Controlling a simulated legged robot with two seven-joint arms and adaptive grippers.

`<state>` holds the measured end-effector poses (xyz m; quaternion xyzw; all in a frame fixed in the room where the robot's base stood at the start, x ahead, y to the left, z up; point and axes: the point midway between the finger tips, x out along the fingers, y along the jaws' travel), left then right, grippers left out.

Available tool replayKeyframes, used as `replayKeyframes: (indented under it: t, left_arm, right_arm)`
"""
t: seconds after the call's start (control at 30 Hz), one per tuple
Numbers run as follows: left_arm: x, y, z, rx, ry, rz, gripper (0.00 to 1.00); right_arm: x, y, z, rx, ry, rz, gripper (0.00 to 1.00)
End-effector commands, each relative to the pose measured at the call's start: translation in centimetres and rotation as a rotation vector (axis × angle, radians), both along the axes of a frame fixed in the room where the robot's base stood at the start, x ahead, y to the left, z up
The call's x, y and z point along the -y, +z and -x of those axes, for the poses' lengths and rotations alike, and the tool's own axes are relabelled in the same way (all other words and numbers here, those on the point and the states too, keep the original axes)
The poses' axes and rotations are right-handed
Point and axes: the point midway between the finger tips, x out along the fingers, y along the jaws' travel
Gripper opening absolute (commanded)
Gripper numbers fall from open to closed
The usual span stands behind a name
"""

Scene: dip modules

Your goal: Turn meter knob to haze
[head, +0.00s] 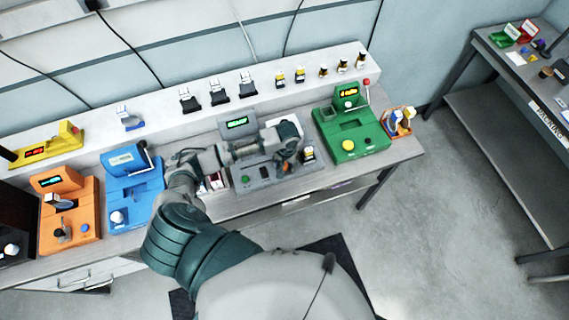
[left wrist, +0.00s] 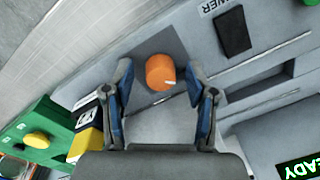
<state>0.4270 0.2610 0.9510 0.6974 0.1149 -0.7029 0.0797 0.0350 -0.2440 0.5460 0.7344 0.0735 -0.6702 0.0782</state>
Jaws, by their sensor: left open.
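The grey meter (head: 248,182) stands on the bench in the middle of the head view, with a lit green display (head: 237,122). Its orange knob (left wrist: 160,72) is a round cylinder on a dark square patch in the left wrist view, with a pale pointer mark at its lower right. My left gripper (head: 288,158) is over the meter's right part and hides much of the knob in the head view. In the left wrist view its two blue-padded fingers are open, one on each side of the knob, with visible gaps. My right gripper is not in view.
A green module (head: 350,134) stands right of the meter, and blue (head: 133,186) and orange (head: 68,215) modules stand left. A small yellow-and-black bottle (head: 308,154) is close to the gripper. Several bottles and black holders line the back shelf (head: 160,140).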

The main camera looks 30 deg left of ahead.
Motion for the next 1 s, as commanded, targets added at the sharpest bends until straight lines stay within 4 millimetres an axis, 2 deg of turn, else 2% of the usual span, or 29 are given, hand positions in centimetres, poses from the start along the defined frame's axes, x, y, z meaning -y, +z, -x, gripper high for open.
replayKeyframes:
  t: [0.2,0.43,0.77,1.0]
  left_arm:
    - [0.01,-0.04,0.04,0.000,0.000,0.000,0.57]
    - [-0.01,-0.03,0.04,0.000,0.000,-0.001,0.00]
    - [-0.04,-0.04,0.07,-0.002,-0.032,0.000,0.00]
    - [-0.09,-0.03,0.11,-0.001,-0.160,-0.001,0.00]
  right_arm:
    - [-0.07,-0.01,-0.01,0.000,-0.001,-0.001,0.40]
    - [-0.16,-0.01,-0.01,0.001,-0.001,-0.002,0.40]
    - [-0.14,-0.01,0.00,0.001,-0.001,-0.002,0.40]
    - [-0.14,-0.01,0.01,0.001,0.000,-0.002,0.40]
